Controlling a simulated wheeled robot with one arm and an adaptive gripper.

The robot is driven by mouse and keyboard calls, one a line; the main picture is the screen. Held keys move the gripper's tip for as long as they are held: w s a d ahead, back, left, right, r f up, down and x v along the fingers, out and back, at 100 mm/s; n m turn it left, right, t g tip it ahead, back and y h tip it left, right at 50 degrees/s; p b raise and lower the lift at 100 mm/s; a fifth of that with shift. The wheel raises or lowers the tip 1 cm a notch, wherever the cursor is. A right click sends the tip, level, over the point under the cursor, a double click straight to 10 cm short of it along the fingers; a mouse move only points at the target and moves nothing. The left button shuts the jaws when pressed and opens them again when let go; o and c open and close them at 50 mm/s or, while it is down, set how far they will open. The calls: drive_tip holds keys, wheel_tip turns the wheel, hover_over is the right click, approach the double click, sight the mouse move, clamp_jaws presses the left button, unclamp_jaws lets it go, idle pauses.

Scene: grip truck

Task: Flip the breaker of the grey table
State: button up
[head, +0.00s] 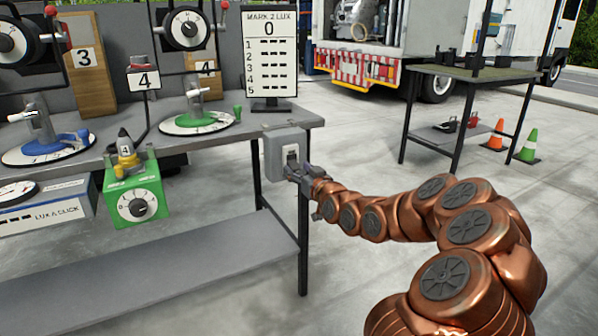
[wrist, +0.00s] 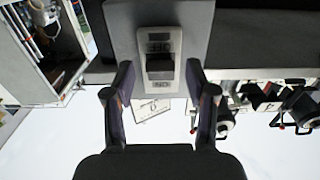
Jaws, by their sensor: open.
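The breaker (head: 291,154) is a dark switch on a light plate, set in a grey box (head: 271,158) fixed at the right end of the grey table (head: 312,119). In the wrist view the breaker switch (wrist: 160,66) lies straight ahead, with OFF and ON lettering on its plate, which appears upside down. My gripper (head: 297,174) is at the box's front in the head view. In the wrist view my gripper (wrist: 160,80) is open and empty, its two fingers on either side of the switch. I cannot tell whether a finger touches the box.
On the table stand a scoreboard (head: 270,52), a green dial base (head: 198,124) and a blue dial base (head: 46,149). A green box (head: 136,198) hangs at the front. A second table (head: 488,73), cones (head: 495,136) and a truck stand right. Floor between the tables is clear.

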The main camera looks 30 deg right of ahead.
drive_tip(key=shift+w, duration=0.2)
drive_tip(key=shift+c, duration=0.4)
clamp_jaws()
